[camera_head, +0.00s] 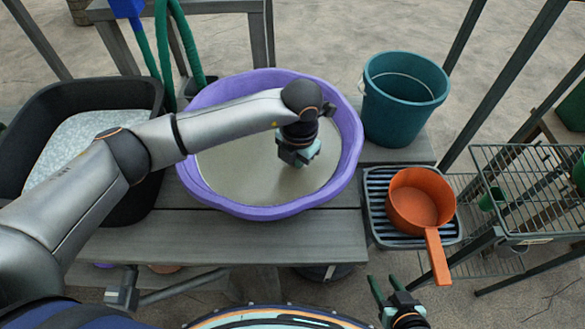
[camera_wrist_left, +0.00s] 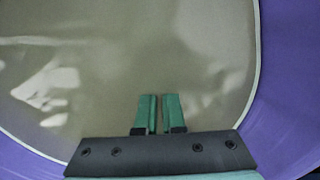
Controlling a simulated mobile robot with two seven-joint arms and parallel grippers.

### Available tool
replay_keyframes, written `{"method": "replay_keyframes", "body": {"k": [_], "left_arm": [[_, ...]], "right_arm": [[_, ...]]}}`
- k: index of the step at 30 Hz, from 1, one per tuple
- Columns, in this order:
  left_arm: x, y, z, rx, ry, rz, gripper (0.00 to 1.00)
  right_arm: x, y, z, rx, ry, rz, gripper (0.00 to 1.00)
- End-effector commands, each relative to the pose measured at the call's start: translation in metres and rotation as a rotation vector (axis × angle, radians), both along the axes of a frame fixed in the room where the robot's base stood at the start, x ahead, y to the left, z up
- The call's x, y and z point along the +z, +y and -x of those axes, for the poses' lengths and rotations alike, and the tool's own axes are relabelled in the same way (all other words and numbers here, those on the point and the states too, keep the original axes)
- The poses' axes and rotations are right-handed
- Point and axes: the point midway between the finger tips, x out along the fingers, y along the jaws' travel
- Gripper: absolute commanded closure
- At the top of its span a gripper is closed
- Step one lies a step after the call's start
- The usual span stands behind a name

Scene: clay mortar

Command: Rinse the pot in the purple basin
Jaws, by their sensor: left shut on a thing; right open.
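The purple basin (camera_head: 350,150) stands on the grey wooden table and holds murky greyish-brown liquid (camera_head: 235,175). My left gripper (camera_head: 298,160) reaches down into the basin, right of its middle. In the left wrist view its green fingers (camera_wrist_left: 160,115) are close together, with a narrow gap, over the liquid. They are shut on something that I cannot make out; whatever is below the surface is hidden. An orange pot with a long handle (camera_head: 415,205) sits on a dark ribbed tray at the right. My right gripper (camera_head: 385,288) is open and empty, below the orange pot.
A black tub (camera_head: 75,95) with pale speckled contents stands left of the basin. A teal bucket (camera_head: 403,105) stands to its right. A wire rack (camera_head: 525,190) is at the far right. The table's front strip (camera_head: 230,245) is clear. Green hoses (camera_head: 165,50) hang behind.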

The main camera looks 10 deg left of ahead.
Motion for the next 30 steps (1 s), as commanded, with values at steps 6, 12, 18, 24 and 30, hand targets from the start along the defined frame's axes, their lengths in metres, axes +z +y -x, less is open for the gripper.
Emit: {"method": "replay_keyframes", "body": {"k": [6, 12, 18, 24, 30], "left_arm": [[0.001, -0.003, -0.001, 0.001, -0.002, -0.001, 1.00], [0.001, -0.003, -0.001, 0.001, -0.002, -0.001, 1.00], [0.014, -0.002, -0.002, 0.001, -0.004, 0.000, 1.00], [0.034, -0.002, -0.002, 0.000, -0.005, -0.001, 1.00], [0.054, -0.002, -0.002, 0.000, -0.003, -0.001, 1.00]], "right_arm": [[-0.001, 0.000, 0.000, 0.000, 0.000, 0.000, 0.50], [-0.002, 0.001, 0.001, 0.002, 0.009, 0.001, 0.50], [0.019, 0.015, -0.005, 0.025, 0.005, -0.018, 0.50], [0.033, 0.008, -0.010, 0.013, -0.023, -0.010, 0.50], [0.034, -0.003, -0.002, -0.004, -0.005, 0.005, 0.50]]}}
